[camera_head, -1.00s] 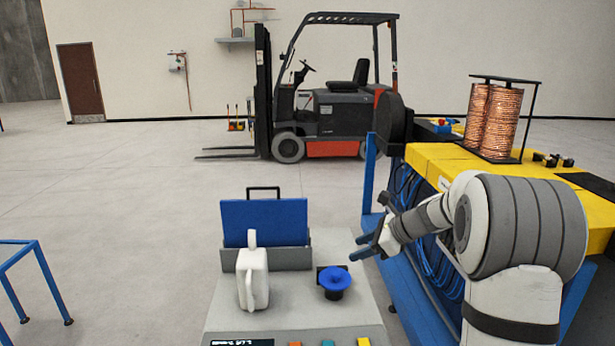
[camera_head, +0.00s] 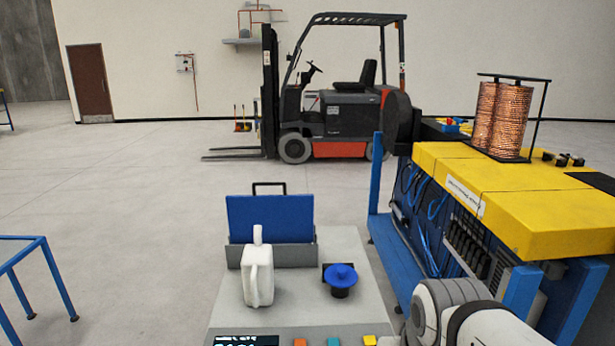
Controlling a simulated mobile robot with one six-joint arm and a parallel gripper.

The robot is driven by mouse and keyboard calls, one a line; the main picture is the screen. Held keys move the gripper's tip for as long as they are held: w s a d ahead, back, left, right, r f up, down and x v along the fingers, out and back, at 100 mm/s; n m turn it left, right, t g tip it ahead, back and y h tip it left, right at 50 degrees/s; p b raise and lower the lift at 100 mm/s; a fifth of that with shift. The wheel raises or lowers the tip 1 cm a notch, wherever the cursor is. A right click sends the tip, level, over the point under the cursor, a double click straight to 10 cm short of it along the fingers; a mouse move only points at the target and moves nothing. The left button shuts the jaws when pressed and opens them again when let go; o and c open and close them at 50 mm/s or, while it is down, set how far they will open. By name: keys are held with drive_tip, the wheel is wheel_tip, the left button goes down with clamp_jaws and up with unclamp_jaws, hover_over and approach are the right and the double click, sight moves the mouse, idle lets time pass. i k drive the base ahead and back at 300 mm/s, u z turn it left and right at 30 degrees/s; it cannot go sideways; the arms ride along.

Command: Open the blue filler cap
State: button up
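The blue filler cap (camera_head: 341,274) is a round disc with a small raised knob. It sits on a short black neck on the grey console top (camera_head: 345,248), right of the white jug. It appears to be seated on the neck. My gripper is out of the picture; only part of my arm shows at the bottom right, to the right of the cap and apart from it. Whether my gripper is open or shut is hidden.
A white jug (camera_head: 257,275) with a handle stands left of the cap. A blue panel (camera_head: 270,217) in a grey holder stands behind. A yellow-topped machine (camera_head: 500,185) with blue posts borders the console on the right. Coloured buttons (camera_head: 334,342) line the front.

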sight(341, 271)
drive_tip(key=u, duration=0.05)
drive_tip(key=k, duration=0.55)
drive_tip(key=z, duration=2.15)
drive_tip(key=i, duration=0.55)
drive_tip(key=u, duration=2.55)
drive_tip(key=i, duration=0.55)
